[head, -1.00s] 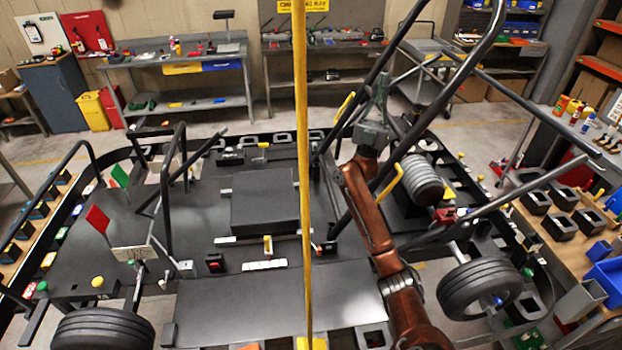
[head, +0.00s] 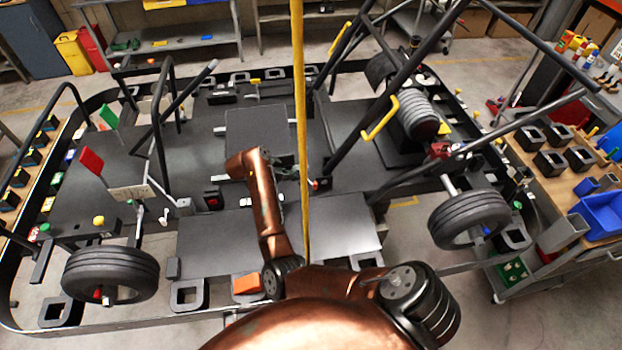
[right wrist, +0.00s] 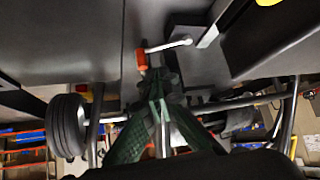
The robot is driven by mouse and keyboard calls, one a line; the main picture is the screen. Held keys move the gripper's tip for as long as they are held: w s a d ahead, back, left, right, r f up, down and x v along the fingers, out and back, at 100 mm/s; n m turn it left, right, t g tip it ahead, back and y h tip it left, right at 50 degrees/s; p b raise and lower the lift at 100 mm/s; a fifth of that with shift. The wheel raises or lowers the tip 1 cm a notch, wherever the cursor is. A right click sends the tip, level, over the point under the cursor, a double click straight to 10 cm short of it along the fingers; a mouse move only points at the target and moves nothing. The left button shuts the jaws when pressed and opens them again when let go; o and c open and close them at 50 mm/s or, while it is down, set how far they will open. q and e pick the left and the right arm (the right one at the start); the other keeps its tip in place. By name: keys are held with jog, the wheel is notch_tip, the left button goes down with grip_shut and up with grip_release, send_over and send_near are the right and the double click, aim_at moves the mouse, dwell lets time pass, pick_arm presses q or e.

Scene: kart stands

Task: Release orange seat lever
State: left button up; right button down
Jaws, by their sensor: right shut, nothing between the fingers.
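The seat lever shows in the right wrist view as an orange handle (right wrist: 141,60) on a pale metal rod beside a dark box-like part. In the head view a small orange-red spot (head: 313,184) right of the yellow pole may be the same lever; it is too small to be sure. My right gripper (right wrist: 157,75) is shut and empty, its fingertips close beside the orange handle; I cannot tell whether they touch. In the head view the right gripper (head: 285,161) is small and dark, partly hidden near the pole. My left gripper is not in view.
A yellow pole (head: 299,110) stands upright mid-view. Dark frame tubes (head: 400,90) with a yellow handle (head: 381,118) rise on the right. Wheels (head: 468,217) stand at the sides. An orange block (head: 247,284) lies near the front. A flat dark panel (head: 215,240) is clear.

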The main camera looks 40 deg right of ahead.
jog(key=shift+d, duration=0.1)
jog(key=x, duration=1)
